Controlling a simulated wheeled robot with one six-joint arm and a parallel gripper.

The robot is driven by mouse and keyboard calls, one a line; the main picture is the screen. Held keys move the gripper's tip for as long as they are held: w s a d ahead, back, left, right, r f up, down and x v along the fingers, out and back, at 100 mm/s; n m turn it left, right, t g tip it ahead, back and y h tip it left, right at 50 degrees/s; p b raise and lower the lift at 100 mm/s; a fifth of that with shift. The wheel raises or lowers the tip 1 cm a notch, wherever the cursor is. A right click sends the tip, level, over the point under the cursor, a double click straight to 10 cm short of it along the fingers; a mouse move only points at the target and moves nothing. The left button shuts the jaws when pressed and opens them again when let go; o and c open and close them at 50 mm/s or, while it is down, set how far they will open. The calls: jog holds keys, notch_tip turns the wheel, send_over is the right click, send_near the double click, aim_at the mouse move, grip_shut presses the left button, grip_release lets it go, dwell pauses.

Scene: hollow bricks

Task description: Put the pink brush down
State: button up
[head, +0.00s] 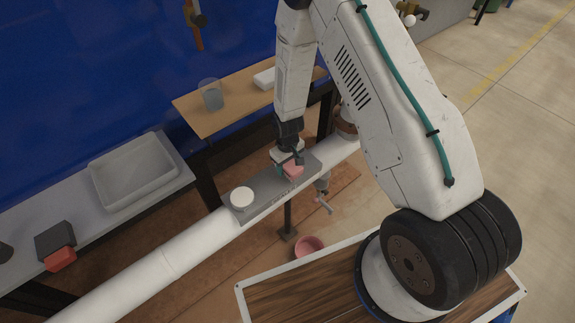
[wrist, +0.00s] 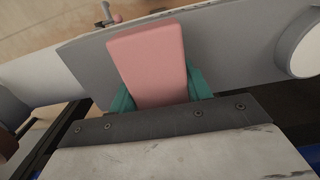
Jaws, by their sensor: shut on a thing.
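The pink brush (head: 294,171) shows as a small pink block at the end of my arm in the head view. My gripper (head: 286,166) is shut on it, above the grey plate (head: 268,197) that lies along the white pipe (head: 165,262). In the wrist view, the pink brush (wrist: 150,65) stands between the two teal fingertips of my gripper (wrist: 161,92), with the grey plate (wrist: 235,50) behind it. I cannot tell whether the brush touches the plate. Its far side is hidden.
A white round piece (head: 242,198) sits at the plate's left part. A pale tray (head: 98,190) and a dark-and-red object (head: 60,258) are on the left bench. A wooden table (head: 222,118) with a clear cup (head: 211,96) stands behind. A pink bowl (head: 309,245) is below.

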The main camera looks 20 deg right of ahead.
jog(key=shift+f, duration=0.2)
jog(key=o, duration=1.1)
jog(key=shift+r, duration=0.15)
notch_tip(320, 180, up, 12)
jog(key=shift+r, duration=0.1)
notch_tip(320, 180, up, 12)
send_over(291, 165)
jog(key=s+d+r+m, duration=0.1)
jog(key=s+r, duration=0.3)
jog(key=r, duration=0.3)
jog(key=s+r+m, duration=0.1)
jog(key=s+r, duration=0.3)
jog(key=r, duration=0.3)
jog(key=shift+m+t, duration=0.6)
jog(key=shift+m, duration=0.2)
jog(key=s+r, duration=0.3)
jog(key=s, duration=0.3)
jog(key=s+d+r, duration=0.1)
jog(key=s+r, duration=0.3)
jog(key=s, duration=0.3)
jog(key=s+r, duration=0.3)
jog(key=s, duration=0.4)
jog(key=shift+s+d+r, duration=0.2)
jog(key=shift+d+r, duration=0.1)
jog(key=shift+r, duration=0.1)
